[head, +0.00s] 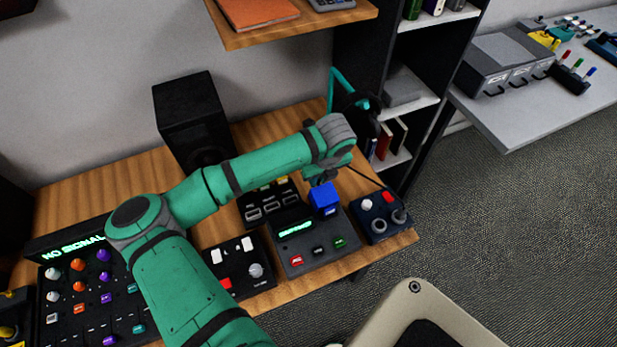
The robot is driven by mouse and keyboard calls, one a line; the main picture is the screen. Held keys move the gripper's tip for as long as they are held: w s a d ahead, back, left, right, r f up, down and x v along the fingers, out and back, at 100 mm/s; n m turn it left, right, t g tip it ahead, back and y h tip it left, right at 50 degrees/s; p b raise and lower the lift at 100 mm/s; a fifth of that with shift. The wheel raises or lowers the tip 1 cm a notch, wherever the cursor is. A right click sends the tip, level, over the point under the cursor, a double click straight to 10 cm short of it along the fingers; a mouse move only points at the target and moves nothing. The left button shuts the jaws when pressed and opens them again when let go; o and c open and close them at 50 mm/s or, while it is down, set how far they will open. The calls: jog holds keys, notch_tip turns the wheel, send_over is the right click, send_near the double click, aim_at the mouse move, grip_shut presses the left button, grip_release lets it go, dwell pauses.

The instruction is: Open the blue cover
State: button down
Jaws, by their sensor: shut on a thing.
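The blue cover (323,198) is at the upper right of a dark grey control box (285,256) with a green lit display. My gripper (321,184) comes down from the end of my green arm onto the top of the cover and is shut on it. The fingertips are small and dark here, and the wrist partly hides them. The cover's hinge and what lies under it are hidden. I cannot tell how far it is tilted.
A navy box with joystick knobs (379,218) stands close on the right. A black box with white switches (238,268) is on the left, and a panel with slots (268,203) behind. A black speaker (190,115) and a headphone stand (341,88) are at the back.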

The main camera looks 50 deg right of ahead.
aim_at(322, 188)
jog(key=shift+s+a, duration=0.1)
jog(key=shift+s, duration=0.1)
jog(key=c, duration=1.7)
grip_release()
jog(key=v, duration=1)
jog(key=shift+r, duration=0.4)
jog(key=shift+w, duration=0.1)
